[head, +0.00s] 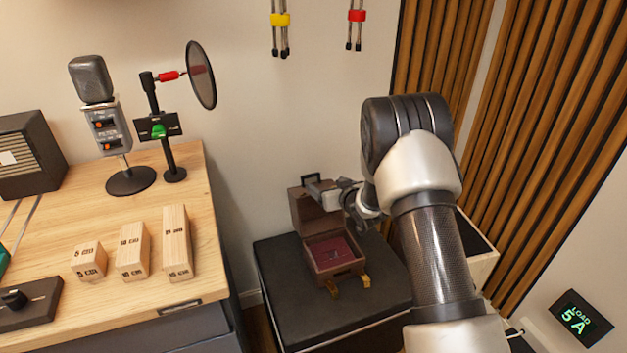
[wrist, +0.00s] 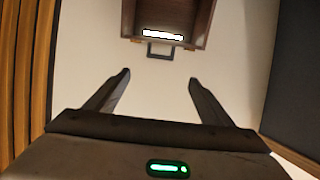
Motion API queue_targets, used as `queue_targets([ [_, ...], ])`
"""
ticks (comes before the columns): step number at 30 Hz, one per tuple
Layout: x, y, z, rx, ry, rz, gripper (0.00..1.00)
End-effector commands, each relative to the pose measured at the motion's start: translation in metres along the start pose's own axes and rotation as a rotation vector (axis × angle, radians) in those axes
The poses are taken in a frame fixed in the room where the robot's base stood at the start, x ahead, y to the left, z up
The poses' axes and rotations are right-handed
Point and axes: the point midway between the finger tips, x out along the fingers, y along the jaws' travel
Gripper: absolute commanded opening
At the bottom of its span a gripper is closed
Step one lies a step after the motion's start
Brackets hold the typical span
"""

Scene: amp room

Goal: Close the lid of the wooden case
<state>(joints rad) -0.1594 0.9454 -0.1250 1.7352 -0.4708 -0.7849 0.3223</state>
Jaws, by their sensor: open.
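The wooden case (head: 338,264) stands on a dark flat-topped stand. Its lid (head: 307,208) is raised upright at the back, and the red-lined inside shows some small items I cannot make out. In the wrist view the inside of the lid (wrist: 199,22) is at the top, with its handle (wrist: 160,50) at the edge and a white label. My gripper (head: 318,190) is at the top of the lid in the head view. In the wrist view my gripper (wrist: 157,77) is open, with nothing between its fingers, and the lid's handle lies beyond the fingertips.
The case rests on a black-topped stand (head: 285,277). A wooden desk (head: 188,207) to the left holds a microphone (head: 105,120), a pop filter (head: 201,75) and three wooden blocks (head: 133,252). A slatted wood panel (head: 528,110) is at the right, behind my arm.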

Motion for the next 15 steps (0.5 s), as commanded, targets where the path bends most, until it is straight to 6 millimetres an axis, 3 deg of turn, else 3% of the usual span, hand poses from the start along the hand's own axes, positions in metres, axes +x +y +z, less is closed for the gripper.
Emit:
queue_targets([
  [3,0.029,-0.001,0.004,-0.002,-0.001,-0.001,0.75],
  [15,0.112,0.000,0.003,-0.003,0.000,0.001,0.75],
])
